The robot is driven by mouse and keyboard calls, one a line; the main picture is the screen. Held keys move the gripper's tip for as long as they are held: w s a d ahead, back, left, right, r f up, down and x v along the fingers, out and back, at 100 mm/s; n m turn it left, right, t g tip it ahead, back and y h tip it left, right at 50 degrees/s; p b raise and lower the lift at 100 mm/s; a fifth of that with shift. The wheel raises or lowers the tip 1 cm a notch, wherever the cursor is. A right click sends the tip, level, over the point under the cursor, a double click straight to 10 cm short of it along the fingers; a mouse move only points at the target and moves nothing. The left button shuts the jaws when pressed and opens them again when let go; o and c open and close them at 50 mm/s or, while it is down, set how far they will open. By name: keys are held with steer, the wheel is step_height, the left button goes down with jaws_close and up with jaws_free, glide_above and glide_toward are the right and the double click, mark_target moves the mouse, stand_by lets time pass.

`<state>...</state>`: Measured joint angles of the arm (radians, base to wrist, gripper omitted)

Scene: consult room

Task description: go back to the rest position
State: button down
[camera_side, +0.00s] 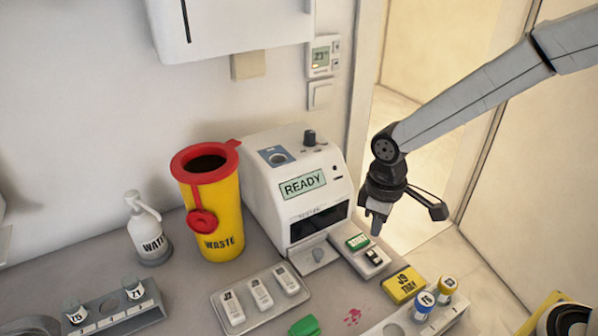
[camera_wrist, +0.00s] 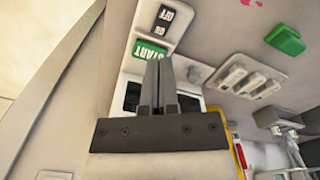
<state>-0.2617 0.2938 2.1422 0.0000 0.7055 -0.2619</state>
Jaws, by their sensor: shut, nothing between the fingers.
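My gripper (camera_side: 376,222) hangs from the grey arm at the upper right, fingers pointing down. In the side view it is to the right of the white machine, in front of the doorway. In the wrist view the two dark fingers (camera_wrist: 159,85) are together with nothing between them. Behind them is the panel with the green START button (camera_wrist: 150,51) and the OFF/ON switch (camera_wrist: 172,22). The same green button (camera_side: 357,242) is below my gripper in the side view. I cannot tell the exact gap between fingertips and panel.
The white machine (camera_side: 264,195) shows READY. Left of it stand a yellow WASTE bin (camera_side: 222,232) and a WATER bottle (camera_side: 147,238). In front are a tray with white cassettes (camera_side: 261,300), a green block (camera_side: 305,326), a yellow J9 box (camera_side: 404,285), capped vials (camera_side: 424,303) and a vial rack (camera_side: 120,312).

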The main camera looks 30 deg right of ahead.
steer(key=shift+r, duration=0.5)
steer(key=s+d+f+m+t, duration=0.1)
steer(key=s+d+m+t, duration=0.1)
steer(key=s+d+m, duration=0.4)
steer(key=s+d, duration=0.1)
steer(key=d, duration=0.2)
steer(key=shift+d+t, duration=0.2)
steer(key=shift+t, duration=0.1)
steer(key=w+a+r+g, duration=0.2)
steer(key=w+a+r, duration=0.2)
steer(key=a+r, duration=0.4)
steer(key=shift+w+a+g, duration=0.2)
steer(key=shift+a+g, duration=0.1)
steer(key=shift+a, duration=0.05)
